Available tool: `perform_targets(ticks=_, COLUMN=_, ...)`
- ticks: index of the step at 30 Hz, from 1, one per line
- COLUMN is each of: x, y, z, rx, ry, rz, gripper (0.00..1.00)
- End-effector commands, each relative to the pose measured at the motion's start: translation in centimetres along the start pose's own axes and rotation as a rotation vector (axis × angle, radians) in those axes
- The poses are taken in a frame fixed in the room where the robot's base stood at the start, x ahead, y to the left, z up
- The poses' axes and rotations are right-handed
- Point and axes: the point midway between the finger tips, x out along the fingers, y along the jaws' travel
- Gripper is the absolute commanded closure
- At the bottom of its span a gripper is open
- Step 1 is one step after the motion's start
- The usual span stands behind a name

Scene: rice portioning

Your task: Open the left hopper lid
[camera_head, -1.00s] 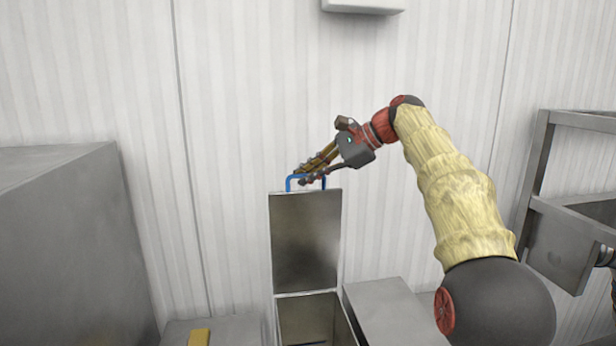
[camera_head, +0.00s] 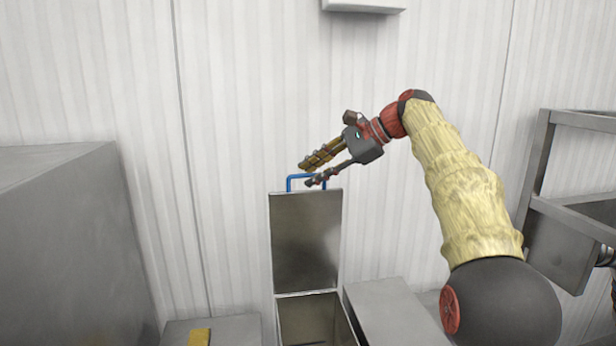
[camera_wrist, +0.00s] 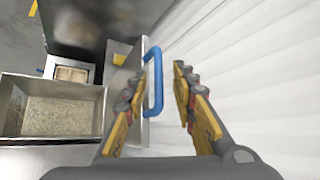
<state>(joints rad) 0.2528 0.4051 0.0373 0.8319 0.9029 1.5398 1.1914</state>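The left hopper lid (camera_head: 305,240) stands upright, swung open at the back of its hopper (camera_head: 310,318). Its blue handle (camera_head: 300,177) is on the lid's top edge. My gripper (camera_head: 309,173) is open beside the upper right part of the handle. In the wrist view my gripper (camera_wrist: 155,100) has its fingers spread apart, with the blue handle (camera_wrist: 157,80) between them but not clamped. The wrist view also shows the open hopper (camera_wrist: 55,107) with a grainy, pale content inside.
A closed metal box top (camera_head: 390,310) lies right of the hopper. A large grey cabinet (camera_head: 60,240) stands at far left, a metal frame (camera_head: 570,200) at right. The wall is close behind.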

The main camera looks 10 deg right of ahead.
Motion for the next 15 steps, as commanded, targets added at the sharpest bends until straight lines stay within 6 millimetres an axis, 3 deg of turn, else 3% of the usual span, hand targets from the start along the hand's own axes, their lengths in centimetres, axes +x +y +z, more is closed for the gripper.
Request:
perform_targets(ticks=9, x=-6.5, y=-0.1, z=-0.1, rx=0.0, ry=0.002, rz=-0.003, gripper=0.73)
perform_targets(ticks=15, x=-9.1, y=0.0, z=-0.1, rx=-0.001, ry=0.001, rz=-0.002, gripper=0.73)
